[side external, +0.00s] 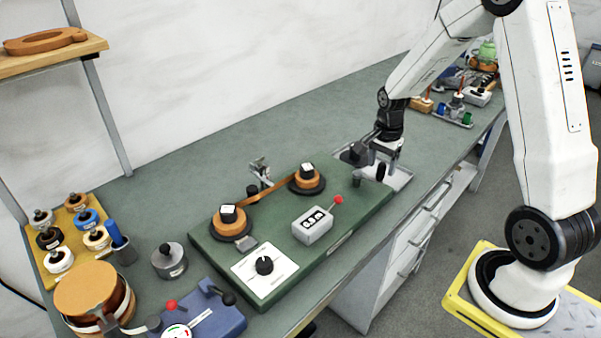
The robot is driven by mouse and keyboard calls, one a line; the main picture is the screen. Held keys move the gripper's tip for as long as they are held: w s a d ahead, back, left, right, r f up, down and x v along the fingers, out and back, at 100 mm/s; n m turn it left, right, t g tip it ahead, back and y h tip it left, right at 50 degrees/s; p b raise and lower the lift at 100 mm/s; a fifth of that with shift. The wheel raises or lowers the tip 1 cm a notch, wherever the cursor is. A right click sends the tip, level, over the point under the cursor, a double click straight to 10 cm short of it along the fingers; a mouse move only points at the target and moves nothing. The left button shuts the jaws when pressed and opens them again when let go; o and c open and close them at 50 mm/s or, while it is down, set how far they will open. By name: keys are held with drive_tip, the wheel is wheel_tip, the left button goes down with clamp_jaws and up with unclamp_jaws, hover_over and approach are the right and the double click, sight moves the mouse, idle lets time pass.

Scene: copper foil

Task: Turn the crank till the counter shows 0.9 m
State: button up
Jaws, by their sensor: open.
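The green winding board (345,238) carries two copper foil spools, a left one (230,228) and a right one (306,182), with a foil strip (268,192) between them. The counter (312,226) is a small grey box on the board; its small digits look like 0.5 m but are hard to read. A red-knobbed lever (339,200) stands beside it. My gripper (378,168) is open and points down at the board's far right end, close to a black upright handle (381,172), possibly the crank's. Whether the handle is between the fingers cannot be told.
A white dial plate (264,271) is at the board's near end. A blue device (212,318), a grey weight (169,261), a large copper drum (95,292) and a yellow rack of spools (70,262) stand at left.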

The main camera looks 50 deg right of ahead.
drive_tip(key=shift+r, duration=2.95)
drive_tip(key=s+a+f+n+t, duration=0.1)
drive_tip(key=s+a+n, duration=0.3)
drive_tip(key=a+n, duration=0.5)
drive_tip(key=s+a+n+t, duration=0.1)
drive_tip(key=s+a+n, duration=0.2)
drive_tip(key=a+n, duration=0.6)
drive_tip(key=shift+s+f+t, duration=0.3)
drive_tip(key=shift+s+f, duration=0.1)
